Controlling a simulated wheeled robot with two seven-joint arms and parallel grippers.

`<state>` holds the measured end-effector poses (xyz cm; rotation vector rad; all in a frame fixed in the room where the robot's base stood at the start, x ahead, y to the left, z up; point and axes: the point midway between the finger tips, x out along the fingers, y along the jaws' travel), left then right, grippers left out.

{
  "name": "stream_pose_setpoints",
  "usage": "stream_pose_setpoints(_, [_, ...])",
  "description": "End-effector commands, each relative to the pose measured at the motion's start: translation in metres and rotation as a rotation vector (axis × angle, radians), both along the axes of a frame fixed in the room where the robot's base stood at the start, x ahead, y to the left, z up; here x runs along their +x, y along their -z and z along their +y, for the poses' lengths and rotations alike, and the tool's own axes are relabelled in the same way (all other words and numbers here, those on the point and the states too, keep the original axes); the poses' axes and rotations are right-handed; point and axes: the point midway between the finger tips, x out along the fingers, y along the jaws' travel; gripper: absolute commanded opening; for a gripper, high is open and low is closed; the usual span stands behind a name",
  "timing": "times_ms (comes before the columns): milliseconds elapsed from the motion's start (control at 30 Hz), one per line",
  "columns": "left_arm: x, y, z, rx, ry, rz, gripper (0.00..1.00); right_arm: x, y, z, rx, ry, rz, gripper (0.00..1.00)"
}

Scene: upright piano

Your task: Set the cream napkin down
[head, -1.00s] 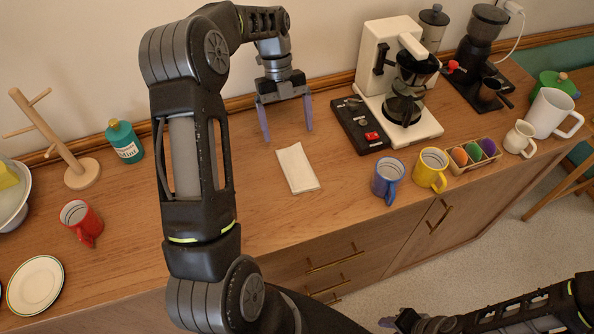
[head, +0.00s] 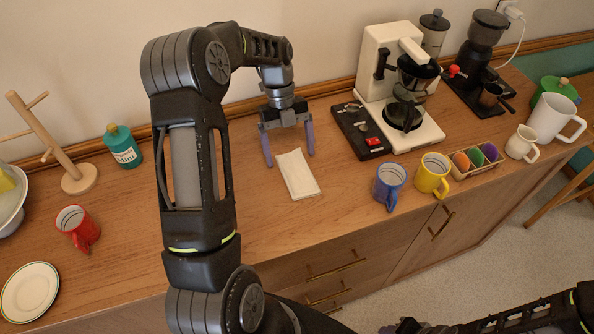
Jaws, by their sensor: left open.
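The cream napkin (head: 298,174) lies flat on the wooden counter, folded into a narrow rectangle, near the middle of the head view. My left gripper (head: 290,160) is open, its two purple fingers spread apart at the napkin's far end. The fingers hold nothing, and I cannot tell their exact height above the counter. My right gripper (head: 392,328) shows only in part at the bottom edge, low in front of the cabinet. Its jaw state cannot be made out.
Right of the napkin are a black tray (head: 361,130), a coffee maker (head: 400,95), a blue mug (head: 389,184) and a yellow mug (head: 432,175). To the left are a red mug (head: 77,226), a teal bottle (head: 123,147) and a plate (head: 30,291). The counter (head: 265,225) in front of the napkin is clear.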

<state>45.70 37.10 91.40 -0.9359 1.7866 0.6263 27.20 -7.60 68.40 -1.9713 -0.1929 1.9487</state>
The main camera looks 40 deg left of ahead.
Motion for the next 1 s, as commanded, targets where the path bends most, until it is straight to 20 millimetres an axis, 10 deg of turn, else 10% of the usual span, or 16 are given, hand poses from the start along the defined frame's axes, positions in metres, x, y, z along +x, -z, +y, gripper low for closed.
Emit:
stream_pose_setpoints(500, [0.0002,0.0002,-0.0001,0.0,0.0,0.0,0.9,0.0001,0.0007,-0.0001,0.0,0.0,0.0,0.36])
stream_pose_setpoints(1000, [0.0002,0.0001,-0.0001,-0.001,0.0,0.001,0.5,0.0001,0.0007,-0.0001,0.0,0.0,0.0,0.36])
